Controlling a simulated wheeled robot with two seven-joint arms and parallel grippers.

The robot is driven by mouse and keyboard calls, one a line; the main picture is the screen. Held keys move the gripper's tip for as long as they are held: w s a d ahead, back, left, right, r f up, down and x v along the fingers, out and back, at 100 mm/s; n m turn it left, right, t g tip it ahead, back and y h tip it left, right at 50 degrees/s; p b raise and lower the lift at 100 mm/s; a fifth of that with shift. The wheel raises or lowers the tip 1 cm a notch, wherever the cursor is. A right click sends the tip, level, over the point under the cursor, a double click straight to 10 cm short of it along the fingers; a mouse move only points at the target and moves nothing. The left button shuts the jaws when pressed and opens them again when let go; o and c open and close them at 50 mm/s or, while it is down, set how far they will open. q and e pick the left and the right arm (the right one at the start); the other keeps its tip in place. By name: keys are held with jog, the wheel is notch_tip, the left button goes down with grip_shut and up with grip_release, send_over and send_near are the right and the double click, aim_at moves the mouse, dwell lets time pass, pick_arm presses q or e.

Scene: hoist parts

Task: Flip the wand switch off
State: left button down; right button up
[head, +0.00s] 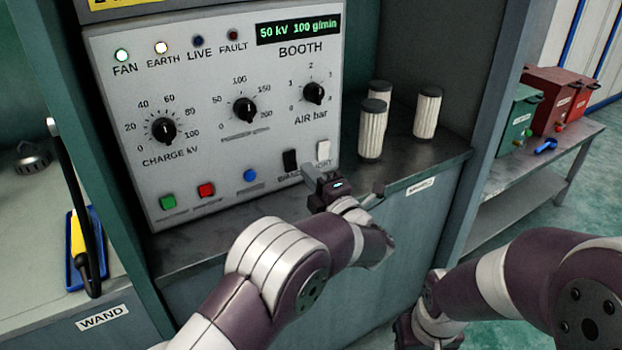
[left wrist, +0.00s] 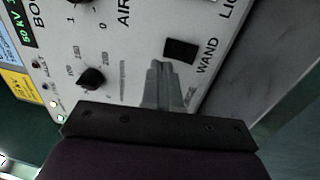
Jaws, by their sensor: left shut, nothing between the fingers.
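The booth control panel (head: 215,120) fills the middle of the head view. The black wand switch (head: 289,160) is low on its right part; its label is partly hidden by my left gripper. In the left wrist view the black rocker (left wrist: 180,50) has the word WAND beside it. My left gripper (head: 310,175) is shut and empty, just below the wand switch. In the left wrist view its closed fingertips (left wrist: 158,66) are close beside the rocker; I cannot tell if they touch. Which way the rocker is tipped is unclear. My right arm shows at lower right, without its fingers.
A white light switch (head: 323,151) is right beside the wand switch. A blue button (head: 250,175) is to the left. Several white filter cylinders (head: 372,130) stand on the bench to the right. The fan and earth lamps are lit; live and fault look dark.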

pick_arm(q)
jog(key=r+b+v, duration=0.1)
jog(key=v, duration=0.6)
jog(key=shift+s+d+r, duration=0.3)
jog(key=shift+s, duration=0.1)
pick_arm(e)
jog(key=shift+w+a+f, duration=0.3)
jog(key=shift+w+f, duration=0.2)
jog(key=shift+f, duration=0.15)
pick_arm(q)
jog(key=shift+s, duration=0.1)
pick_arm(e)
jog(key=shift+s, duration=0.1)
